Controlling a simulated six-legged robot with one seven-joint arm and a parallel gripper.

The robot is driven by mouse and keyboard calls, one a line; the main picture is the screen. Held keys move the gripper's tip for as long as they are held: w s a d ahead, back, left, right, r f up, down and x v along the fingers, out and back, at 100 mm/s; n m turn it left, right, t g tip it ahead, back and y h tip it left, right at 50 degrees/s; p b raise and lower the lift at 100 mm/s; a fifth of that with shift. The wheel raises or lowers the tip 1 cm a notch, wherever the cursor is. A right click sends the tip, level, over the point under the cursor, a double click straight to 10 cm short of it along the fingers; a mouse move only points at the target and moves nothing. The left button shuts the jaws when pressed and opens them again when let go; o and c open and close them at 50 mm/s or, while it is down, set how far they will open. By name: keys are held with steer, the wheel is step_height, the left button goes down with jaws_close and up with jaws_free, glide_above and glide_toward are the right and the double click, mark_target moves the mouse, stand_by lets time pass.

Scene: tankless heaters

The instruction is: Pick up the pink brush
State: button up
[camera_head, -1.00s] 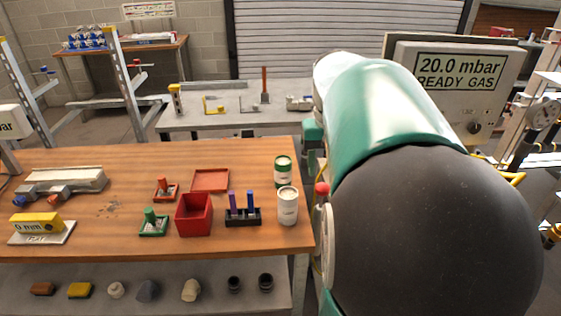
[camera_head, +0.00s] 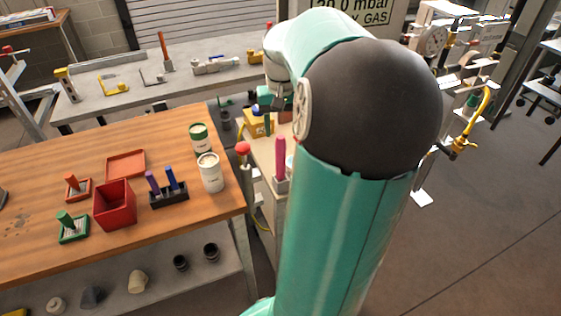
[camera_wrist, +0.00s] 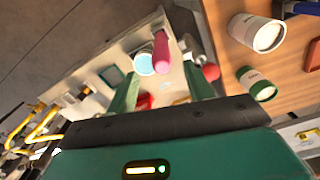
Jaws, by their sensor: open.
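The pink brush (camera_head: 280,158) stands upright in a pale holder on a light-topped bench, just right of the wooden table and beside my arm in the head view. It also shows in the wrist view (camera_wrist: 161,52), near the top middle, beyond and roughly between my finger ends. My gripper (camera_wrist: 160,72) has its two green fingers spread apart with nothing held between them. The brush is apart from the fingers. In the head view my arm hides part of the bench and most of the gripper.
A red ball-topped knob (camera_head: 243,149) stands close to the brush. White (camera_head: 210,172) and green-white (camera_head: 200,138) cans sit on the wooden table's right edge. A light-blue round top (camera_wrist: 144,64) lies beside the brush. Yellow pipework (camera_head: 475,125) is at the right; the floor there is open.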

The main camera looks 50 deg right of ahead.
mark_target(281, 136)
step_height(281, 136, down, 5)
steer(key=shift+w+a+f, duration=0.1)
steer(key=shift+f, duration=0.1)
steer(key=c, duration=1.1)
